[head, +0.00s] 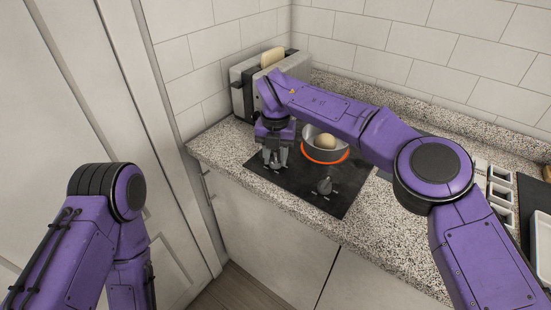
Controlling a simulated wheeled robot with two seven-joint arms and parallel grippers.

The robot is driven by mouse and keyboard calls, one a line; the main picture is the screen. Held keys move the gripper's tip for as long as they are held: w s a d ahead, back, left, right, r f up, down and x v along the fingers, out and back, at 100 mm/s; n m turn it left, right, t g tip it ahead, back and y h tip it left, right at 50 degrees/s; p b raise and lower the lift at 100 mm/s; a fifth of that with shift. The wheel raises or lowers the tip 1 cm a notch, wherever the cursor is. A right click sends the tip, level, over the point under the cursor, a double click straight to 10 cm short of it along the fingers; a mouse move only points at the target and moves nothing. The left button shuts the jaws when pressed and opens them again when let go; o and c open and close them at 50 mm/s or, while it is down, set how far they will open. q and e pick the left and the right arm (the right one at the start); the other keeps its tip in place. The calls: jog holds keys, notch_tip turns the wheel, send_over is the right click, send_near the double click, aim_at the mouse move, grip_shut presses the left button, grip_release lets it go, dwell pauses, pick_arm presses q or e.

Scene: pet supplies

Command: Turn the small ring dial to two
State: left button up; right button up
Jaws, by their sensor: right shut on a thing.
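The black hob (296,188) is set into the speckled counter. My right gripper (275,162) points down at the hob's front left and is shut on a dial there. The gripper hides that dial, so its setting cannot be read; I take it as the small ring dial. A second dial (323,186) stands free on the hob's front right. The ring on the right (342,158) glows orange under a pot (318,156). The other ring is hidden by my right arm. My left gripper is out of view; only its arm shows at the left.
A round pale item (325,141) is in the pot. A toaster (242,94) with a bread slice (272,58) stands in the back left corner. A compartment tray (499,190) is at the right. The counter in front of the right wall has clear room.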

aim_at(277, 156)
jog(key=shift+s+f+m, duration=0.1)
jog(key=shift+f+m, duration=0.2)
jog(key=shift+m, duration=0.3)
jog(key=shift+m+b, duration=0.3)
jog(key=o, duration=1)
jog(key=shift+o, duration=0.2)
notch_tip(277, 156, up, 11)
jog(key=p, duration=0.1)
jog(key=shift+f, duration=0.15)
jog(key=shift+d, duration=0.15)
